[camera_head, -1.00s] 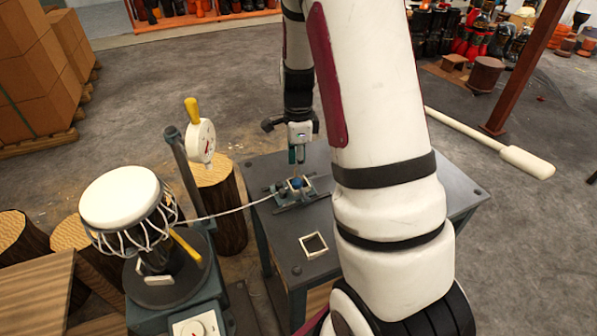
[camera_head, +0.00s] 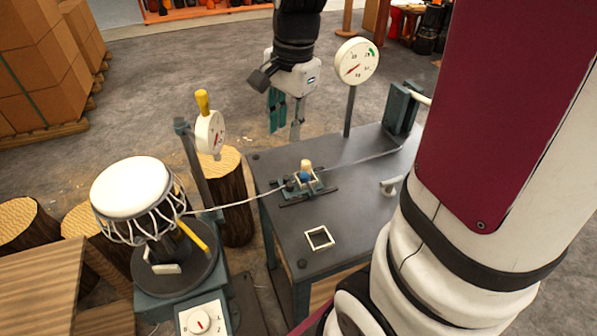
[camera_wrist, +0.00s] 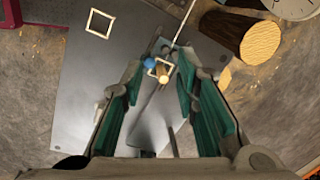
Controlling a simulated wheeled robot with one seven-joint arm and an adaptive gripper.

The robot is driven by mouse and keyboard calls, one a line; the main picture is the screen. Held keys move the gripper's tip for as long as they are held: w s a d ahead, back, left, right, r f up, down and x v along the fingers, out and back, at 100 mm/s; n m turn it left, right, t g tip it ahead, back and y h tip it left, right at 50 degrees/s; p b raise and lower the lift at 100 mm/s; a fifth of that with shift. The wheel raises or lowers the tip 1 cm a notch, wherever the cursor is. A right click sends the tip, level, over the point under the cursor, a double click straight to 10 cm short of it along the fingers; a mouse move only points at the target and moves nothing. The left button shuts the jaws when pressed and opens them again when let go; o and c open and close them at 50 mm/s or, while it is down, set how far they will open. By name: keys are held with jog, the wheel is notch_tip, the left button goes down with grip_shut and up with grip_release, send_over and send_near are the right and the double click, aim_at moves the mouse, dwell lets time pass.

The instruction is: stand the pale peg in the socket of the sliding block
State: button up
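The pale peg (camera_head: 306,165) stands upright at the sliding block (camera_head: 318,184), behind a blue knob (camera_head: 304,177). Its foot is hidden, so I cannot tell how deep it sits. In the wrist view the peg (camera_wrist: 163,78) shows from above at the block's pale square rim (camera_wrist: 150,70), beside the blue knob. My gripper (camera_head: 286,118) is open and empty, raised well above the block and apart from the peg. In the wrist view its green-sided fingers (camera_wrist: 161,68) are spread, with the block far below between them.
The block is on rails on a dark grey table (camera_head: 350,215) with a cord running across it. An empty pale square frame (camera_head: 319,237) lies nearby. A dial gauge (camera_head: 357,60) stands behind, and a drum (camera_head: 131,187) stands on a stand to the left.

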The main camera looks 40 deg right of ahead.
jog(key=s+a+r+n+t, duration=0.1)
jog(key=s+a+r+n, duration=0.1)
jog(key=s+a+n, duration=0.3)
jog(key=s+a+r+n+t, duration=0.1)
jog(key=s+a+r+n, duration=0.2)
jog(key=s+n, duration=0.7)
jog(key=shift+s+a+n, duration=0.4)
jog(key=shift+s+a, duration=0.65)
jog(key=shift+r, duration=0.1)
notch_tip(320, 180, up, 3)
jog(key=shift+r+t+p, duration=0.1)
jog(key=shift+t+p, duration=0.3)
jog(key=shift+p, duration=0.8)
